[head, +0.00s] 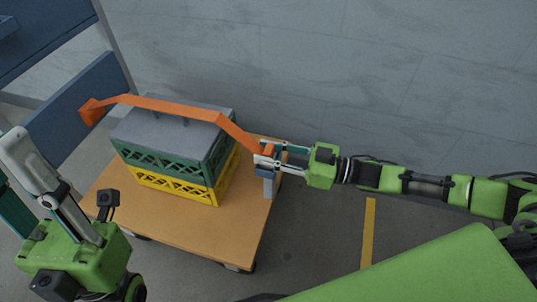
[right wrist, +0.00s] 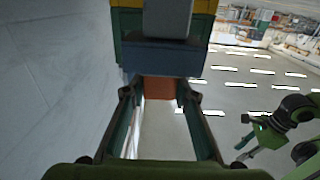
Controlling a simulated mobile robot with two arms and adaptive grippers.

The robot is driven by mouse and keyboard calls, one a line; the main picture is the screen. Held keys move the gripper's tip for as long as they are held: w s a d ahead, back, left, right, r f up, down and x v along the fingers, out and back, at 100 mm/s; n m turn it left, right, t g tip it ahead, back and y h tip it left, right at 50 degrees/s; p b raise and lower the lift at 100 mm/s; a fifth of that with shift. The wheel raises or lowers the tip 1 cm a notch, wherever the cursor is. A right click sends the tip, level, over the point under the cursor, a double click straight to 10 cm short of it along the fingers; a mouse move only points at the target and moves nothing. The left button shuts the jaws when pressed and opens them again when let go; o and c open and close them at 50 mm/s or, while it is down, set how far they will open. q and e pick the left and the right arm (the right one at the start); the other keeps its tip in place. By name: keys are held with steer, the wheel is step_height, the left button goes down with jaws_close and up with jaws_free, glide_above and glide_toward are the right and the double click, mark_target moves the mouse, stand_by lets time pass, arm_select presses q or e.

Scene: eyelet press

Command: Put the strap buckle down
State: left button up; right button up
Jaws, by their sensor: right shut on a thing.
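An orange strap (head: 165,104) runs over the grey lid (head: 165,133) of a crate stack in the head view. My right gripper (head: 266,157) is shut on the orange strap buckle at the strap's right end. In the right wrist view the buckle (right wrist: 160,88) shows as an orange block between the two fingers. A blue block on a grey post (head: 269,187) is right by the buckle; it also shows in the right wrist view (right wrist: 160,57). I cannot tell whether the buckle touches it. My left gripper (head: 38,165) is at the lower left, away from the strap; its jaw opening is unclear.
A green crate (head: 180,165) sits on a yellow crate (head: 175,184), on a wooden-topped cart (head: 195,230). The strap's other end (head: 91,110) is an orange block at the left. Blue panels (head: 80,105) stand behind left. The floor right of the cart is clear.

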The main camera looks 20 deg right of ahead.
steer(key=o, duration=1.2)
steer(key=shift+c, duration=0.2)
